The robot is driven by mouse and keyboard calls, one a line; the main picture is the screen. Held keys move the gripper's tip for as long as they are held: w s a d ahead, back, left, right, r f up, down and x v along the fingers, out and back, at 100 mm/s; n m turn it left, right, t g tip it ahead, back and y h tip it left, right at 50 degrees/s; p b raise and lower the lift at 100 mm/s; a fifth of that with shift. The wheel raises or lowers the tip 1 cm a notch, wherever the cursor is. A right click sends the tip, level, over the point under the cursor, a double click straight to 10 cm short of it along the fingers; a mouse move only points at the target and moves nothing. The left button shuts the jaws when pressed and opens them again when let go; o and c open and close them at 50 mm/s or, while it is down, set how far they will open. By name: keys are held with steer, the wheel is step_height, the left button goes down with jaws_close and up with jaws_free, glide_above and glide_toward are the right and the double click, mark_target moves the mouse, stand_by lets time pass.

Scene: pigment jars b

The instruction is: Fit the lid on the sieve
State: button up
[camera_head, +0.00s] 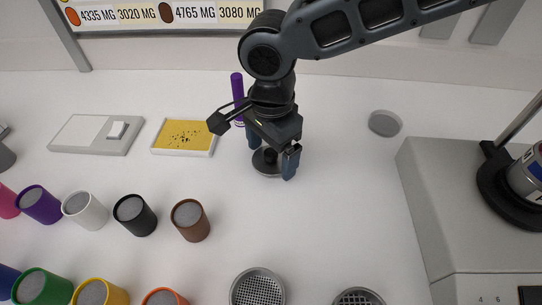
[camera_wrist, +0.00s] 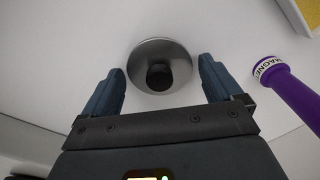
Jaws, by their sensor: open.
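A round metal lid (camera_head: 267,168) with a black knob lies flat on the white table below my gripper. In the wrist view the lid (camera_wrist: 147,48) and its dark knob (camera_wrist: 159,76) show between the two fingers. My gripper (camera_head: 271,160) is open, with one finger on each side of the knob and pointing down; I cannot tell whether either finger touches the lid. A round sieve with a mesh (camera_head: 257,290) stands at the front edge of the picture, apart from the lid. A second round mesh piece (camera_head: 358,298) is cut off to its right.
A purple magnet stick (camera_head: 237,88) stands just behind my gripper. A yellow tray (camera_head: 184,136) and a grey scale (camera_head: 82,138) lie left. Several coloured jars (camera_head: 190,219) fill the front left. A grey machine (camera_head: 450,200) stands right; a grey disc (camera_head: 385,123) lies behind.

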steer(key=shift+f, duration=0.1)
steer(key=c, duration=0.8)
steer(key=shift+c, duration=0.2)
